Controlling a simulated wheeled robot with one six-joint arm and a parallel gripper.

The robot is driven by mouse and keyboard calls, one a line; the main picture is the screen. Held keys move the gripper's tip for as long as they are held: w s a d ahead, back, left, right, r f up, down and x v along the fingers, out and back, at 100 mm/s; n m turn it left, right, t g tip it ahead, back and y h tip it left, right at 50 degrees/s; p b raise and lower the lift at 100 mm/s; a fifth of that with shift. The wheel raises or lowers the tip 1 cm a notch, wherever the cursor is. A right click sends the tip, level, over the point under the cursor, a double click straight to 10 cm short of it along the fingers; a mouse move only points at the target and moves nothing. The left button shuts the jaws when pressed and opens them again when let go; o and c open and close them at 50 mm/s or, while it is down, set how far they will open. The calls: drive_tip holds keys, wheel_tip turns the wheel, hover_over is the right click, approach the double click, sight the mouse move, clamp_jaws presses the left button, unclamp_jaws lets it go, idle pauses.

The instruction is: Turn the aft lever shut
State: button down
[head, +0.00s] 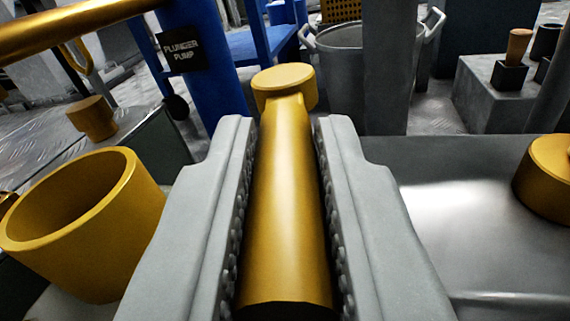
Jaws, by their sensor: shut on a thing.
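A gold lever (286,200) runs away from the camera between the two grey jaws of my gripper (285,145). My gripper is shut on it, with the toothed jaw faces along both sides. The lever's far end meets a round gold hub (284,84) just beyond the fingertips. No label shows on this lever, so I cannot tell from the view whether it is the aft one.
A gold open cup (80,215) stands close at left. A blue post with a "PLUNGER PUMP" sign (181,50) is behind. A gold round part (550,175) sits at the right edge of a grey metal surface (460,220). A grey pot (345,60) stands at the back.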

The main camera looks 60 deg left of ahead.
sight(306, 94)
drive_tip(key=n+g+y, duration=0.1)
drive_tip(key=w+d+n+g+y, duration=0.1)
drive_tip(key=g, duration=0.1)
drive_tip(key=w+n+g, duration=0.1)
drive_tip(key=shift+d+n+g+y, duration=0.15)
drive_tip(key=shift+n+g+y, duration=0.25)
drive_tip(key=shift+w+d+n+g+y, duration=0.1)
drive_tip(key=shift+w+n+g+y, duration=0.25)
drive_tip(key=shift+n+g, duration=0.5)
drive_tip(key=shift+w+d+n+g+y, duration=0.1)
drive_tip(key=shift+w+n+g, duration=0.35)
drive_tip(key=shift+g, duration=0.75)
drive_tip(key=shift+w+n+g+y, duration=0.3)
drive_tip(key=shift+n+g, duration=0.4)
drive_tip(key=shift+g, duration=0.35)
drive_tip(key=shift+w, duration=0.1)
drive_tip(key=c, duration=1.3)
unclamp_jaws()
drive_tip(key=shift+c, duration=0.2)
drive_tip(key=d, duration=1.7)
drive_tip(key=shift+s+d, duration=0.2)
